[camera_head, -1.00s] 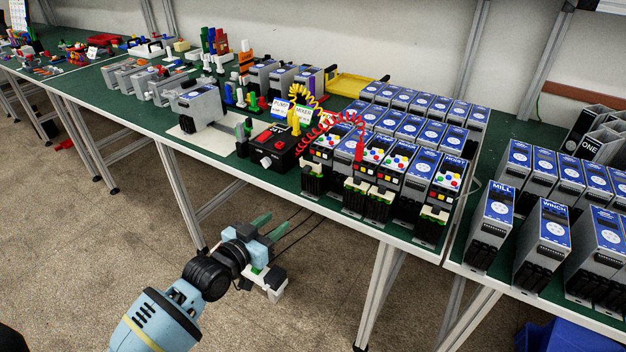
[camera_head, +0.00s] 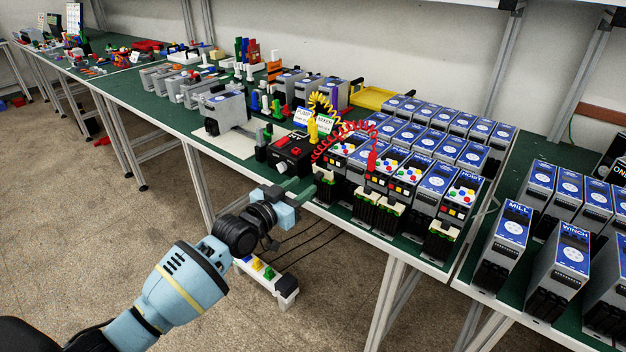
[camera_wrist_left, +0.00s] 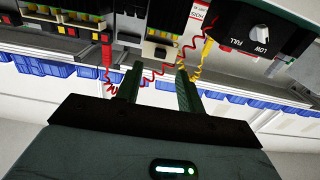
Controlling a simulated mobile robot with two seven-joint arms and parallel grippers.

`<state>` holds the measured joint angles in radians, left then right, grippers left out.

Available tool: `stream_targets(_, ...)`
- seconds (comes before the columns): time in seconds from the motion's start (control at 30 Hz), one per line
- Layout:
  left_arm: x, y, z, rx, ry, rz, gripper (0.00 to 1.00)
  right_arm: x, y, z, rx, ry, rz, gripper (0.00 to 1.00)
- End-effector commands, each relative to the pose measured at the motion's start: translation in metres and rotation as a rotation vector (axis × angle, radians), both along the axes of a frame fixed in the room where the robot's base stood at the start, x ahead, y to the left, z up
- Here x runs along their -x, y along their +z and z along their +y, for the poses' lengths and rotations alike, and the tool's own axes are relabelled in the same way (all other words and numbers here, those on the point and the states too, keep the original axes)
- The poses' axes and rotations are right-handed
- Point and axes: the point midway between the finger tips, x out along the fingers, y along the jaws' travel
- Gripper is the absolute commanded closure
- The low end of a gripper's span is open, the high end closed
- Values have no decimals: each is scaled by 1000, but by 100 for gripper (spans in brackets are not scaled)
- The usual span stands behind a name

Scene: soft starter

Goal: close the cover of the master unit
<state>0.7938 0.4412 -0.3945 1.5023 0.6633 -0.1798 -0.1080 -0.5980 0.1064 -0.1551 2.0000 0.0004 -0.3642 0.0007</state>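Many grey units with blue tops stand on the green bench; I cannot tell which is the master unit, and no raised cover can be made out. One grey unit (camera_head: 224,110) stands apart on a white sheet. A front row of units has coloured buttons, one of them under a red plug (camera_head: 372,161). My left gripper (camera_head: 312,190) is open and empty at the bench's front edge, close to the black supply box. In the left wrist view its two green fingers (camera_wrist_left: 160,85) are apart below the units' dark terminals (camera_wrist_left: 160,52). My right gripper is not in view.
The black box (camera_head: 283,157) with a knob sits at the bench edge. Yellow (camera_head: 322,103) and red (camera_head: 345,130) coiled leads cross above the units. Units crowd the right bench.

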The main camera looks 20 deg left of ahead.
Motion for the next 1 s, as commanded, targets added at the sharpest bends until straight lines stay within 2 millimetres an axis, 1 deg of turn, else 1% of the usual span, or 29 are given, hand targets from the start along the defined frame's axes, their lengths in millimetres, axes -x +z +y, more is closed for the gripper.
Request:
stream_targets(0.03,-8,-1,-3,2,0,1,62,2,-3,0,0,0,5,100)
stream_targets(0.1,-17,-1,-6,4,0,1,62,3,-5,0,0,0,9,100)
stream_targets(0.2,-29,-1,-10,1,0,1,62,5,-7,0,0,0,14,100)
stream_targets(0.33,-40,-2,-15,2,-1,2,62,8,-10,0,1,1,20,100)
stream_targets(0.5,-47,-1,-17,2,0,1,62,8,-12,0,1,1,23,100)
stream_targets(0.77,-48,0,-18,1,0,0,62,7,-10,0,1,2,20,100)
stream_targets(0.8,-48,0,-18,1,0,0,63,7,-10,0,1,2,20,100)
stream_targets(0.83,-48,0,-18,1,0,0,67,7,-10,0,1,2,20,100)
stream_targets(1.0,-48,0,-18,1,0,0,89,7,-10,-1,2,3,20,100)
